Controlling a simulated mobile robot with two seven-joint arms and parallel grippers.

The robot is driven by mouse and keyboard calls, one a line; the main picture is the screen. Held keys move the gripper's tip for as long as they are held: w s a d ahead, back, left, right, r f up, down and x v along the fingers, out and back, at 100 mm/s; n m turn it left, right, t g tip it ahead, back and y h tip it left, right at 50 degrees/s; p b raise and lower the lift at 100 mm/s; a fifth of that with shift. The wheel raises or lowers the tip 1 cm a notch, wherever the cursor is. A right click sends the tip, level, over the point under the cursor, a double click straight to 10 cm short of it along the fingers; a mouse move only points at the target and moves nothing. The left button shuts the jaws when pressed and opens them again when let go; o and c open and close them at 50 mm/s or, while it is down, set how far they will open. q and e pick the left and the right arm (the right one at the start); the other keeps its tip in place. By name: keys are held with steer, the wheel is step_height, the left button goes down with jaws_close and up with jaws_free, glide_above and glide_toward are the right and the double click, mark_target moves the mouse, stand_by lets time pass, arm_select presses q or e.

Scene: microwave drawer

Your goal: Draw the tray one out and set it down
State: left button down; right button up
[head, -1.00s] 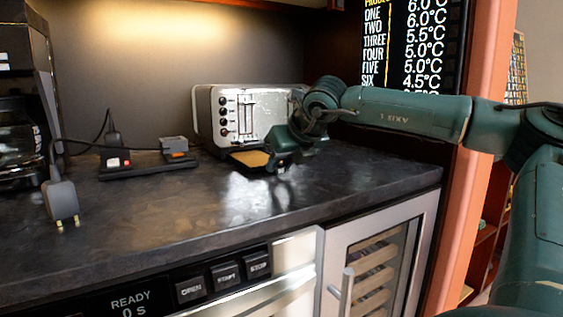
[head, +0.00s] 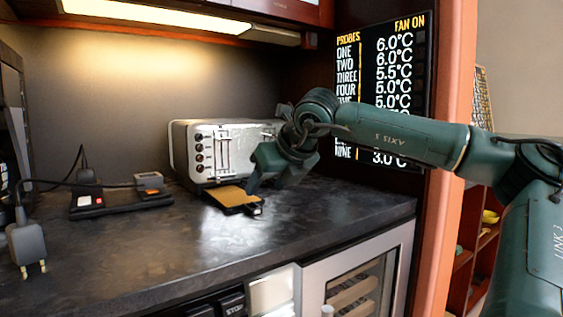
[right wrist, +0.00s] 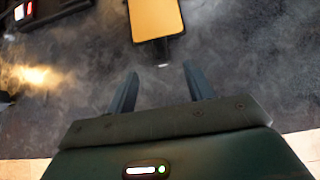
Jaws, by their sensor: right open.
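The tray (head: 232,196), flat and tan with a dark rim and a small dark handle, lies low at the front of the silver toaster (head: 215,145). Its back end is at the toaster's base; I cannot tell whether it is still partly inside. My right gripper (head: 252,187) is just above and beside the tray's handle end, at its right. In the right wrist view the tray (right wrist: 155,18) is at the top, its handle pointing toward my open, empty fingers (right wrist: 158,85), with a gap between. My left gripper is out of view.
A dark power strip (head: 120,203) with a grey plug lies to the left, and another plug (head: 28,245) hangs by its cable nearer the front. The dark countertop (head: 180,245) in front of the toaster is clear. A temperature display (head: 385,75) stands behind my right arm.

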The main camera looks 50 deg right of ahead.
steer(key=v, duration=0.7)
steer(key=shift+p, duration=0.3)
steer(key=shift+s, duration=0.1)
